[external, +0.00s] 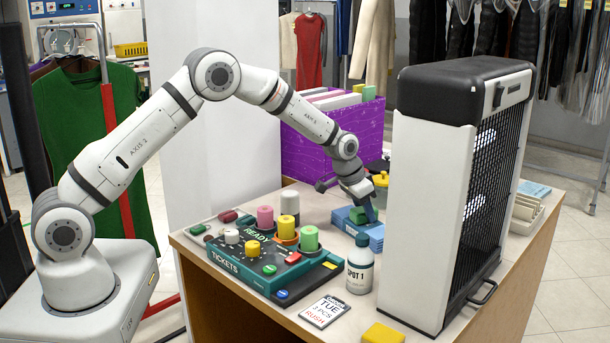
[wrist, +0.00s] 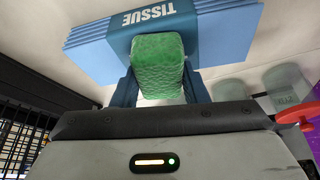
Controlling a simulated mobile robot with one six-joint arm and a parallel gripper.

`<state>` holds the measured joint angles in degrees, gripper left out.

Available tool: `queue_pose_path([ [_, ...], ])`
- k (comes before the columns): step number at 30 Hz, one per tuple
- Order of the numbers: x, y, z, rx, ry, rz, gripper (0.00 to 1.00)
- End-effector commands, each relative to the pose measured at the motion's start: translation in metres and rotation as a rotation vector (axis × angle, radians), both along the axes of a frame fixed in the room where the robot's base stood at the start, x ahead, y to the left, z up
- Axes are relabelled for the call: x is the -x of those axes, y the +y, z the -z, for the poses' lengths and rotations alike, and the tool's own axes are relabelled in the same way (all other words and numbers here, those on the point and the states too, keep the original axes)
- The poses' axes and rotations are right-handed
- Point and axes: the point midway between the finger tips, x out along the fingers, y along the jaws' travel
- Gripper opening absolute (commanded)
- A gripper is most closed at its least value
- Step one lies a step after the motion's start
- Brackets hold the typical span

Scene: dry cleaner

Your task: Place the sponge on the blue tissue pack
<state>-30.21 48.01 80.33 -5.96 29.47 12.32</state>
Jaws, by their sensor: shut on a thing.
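The green sponge (wrist: 157,62) is held between the two blue fingers of my gripper (wrist: 158,90), which is shut on it. The blue tissue pack (wrist: 208,30), with "TISSUE" on its band, lies behind and under the sponge in the wrist view and is partly covered by it. In the external view the sponge (external: 358,213) shows at my gripper (external: 366,211), right over the tissue pack (external: 373,236) on the counter. Whether the sponge touches the pack I cannot tell.
A tall black-and-white grille unit (external: 430,190) stands close right of my gripper. A white bottle (external: 360,268) stands in front of the pack. A green ticket console (external: 255,265) is to the left, a purple bin (external: 310,150) behind. A yellow block (external: 383,334) lies at the front.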

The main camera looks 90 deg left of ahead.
Motion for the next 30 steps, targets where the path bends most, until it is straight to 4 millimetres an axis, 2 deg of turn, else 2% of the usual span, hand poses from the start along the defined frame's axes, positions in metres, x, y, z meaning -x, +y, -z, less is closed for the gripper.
queue_pose_path([
  [1, 0.000, 0.000, 0.004, 0.000, 0.000, 0.000, 0.19],
  [2, 0.000, 0.000, 0.003, 0.000, 0.000, 0.000, 0.41],
  [9, 0.000, 0.000, 0.002, 0.000, 0.000, 0.000, 0.60],
  [20, 0.000, 0.000, -0.004, 0.000, -0.001, 0.000, 0.62],
  [23, 0.004, -0.002, -0.016, -0.002, -0.003, 0.000, 0.62],
  [30, 0.023, -0.009, -0.063, -0.001, -0.004, -0.001, 0.62],
])
